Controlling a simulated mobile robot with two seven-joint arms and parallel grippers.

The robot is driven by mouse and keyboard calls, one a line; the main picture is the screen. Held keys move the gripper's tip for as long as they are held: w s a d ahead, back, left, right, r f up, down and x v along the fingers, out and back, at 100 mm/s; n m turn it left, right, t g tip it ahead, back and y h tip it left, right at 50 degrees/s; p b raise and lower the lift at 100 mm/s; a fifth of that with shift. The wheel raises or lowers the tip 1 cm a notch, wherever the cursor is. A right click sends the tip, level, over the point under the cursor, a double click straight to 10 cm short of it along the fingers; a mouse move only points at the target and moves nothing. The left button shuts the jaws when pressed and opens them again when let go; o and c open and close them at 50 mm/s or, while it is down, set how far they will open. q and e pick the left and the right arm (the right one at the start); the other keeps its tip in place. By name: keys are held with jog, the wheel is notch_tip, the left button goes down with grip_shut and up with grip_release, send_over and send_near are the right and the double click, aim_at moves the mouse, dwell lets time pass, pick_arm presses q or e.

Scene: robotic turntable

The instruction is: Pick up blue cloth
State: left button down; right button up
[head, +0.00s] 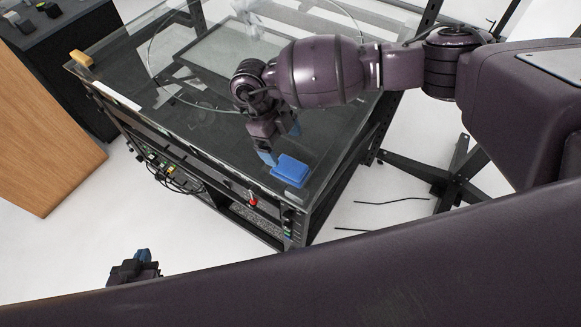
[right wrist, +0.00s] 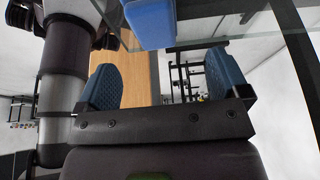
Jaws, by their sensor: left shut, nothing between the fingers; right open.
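The blue cloth (head: 290,171) is a small folded pad lying flat on the glass tabletop (head: 215,135), close to its near right corner. In the right wrist view, part of the cloth (right wrist: 151,20) shows at the top edge, beyond the fingertips. My right gripper (head: 280,145) is open just behind and left of the cloth, with blue fingertip pads. In the right wrist view, the space between its fingers (right wrist: 165,82) is empty. My left gripper (head: 140,256) is shut and empty, low at the left, away from the table.
A yellow block (head: 81,59) sits at the table's far left corner. A red button (head: 252,198) and cables (head: 172,177) are on the table's front side. A wooden panel (head: 50,135) stands at the left. A black stand (head: 455,170) is on the floor at the right.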

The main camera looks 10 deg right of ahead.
aim_at(290, 165)
jog(key=shift+a+p+x, duration=0.2)
jog(key=shift+p+x, duration=0.15)
jog(key=shift+x, duration=1.65)
jog(key=shift+a+p+x, duration=0.15)
jog(key=shift+p+x, duration=0.2)
jog(key=shift+x, duration=1.65)
jog(key=c, duration=1)
notch_tip(290, 165, up, 20)
jog(key=b, duration=0.1)
jog(key=o, duration=0.3)
jog(key=shift+c, duration=1.2)
jog(key=shift+f, duration=0.1)
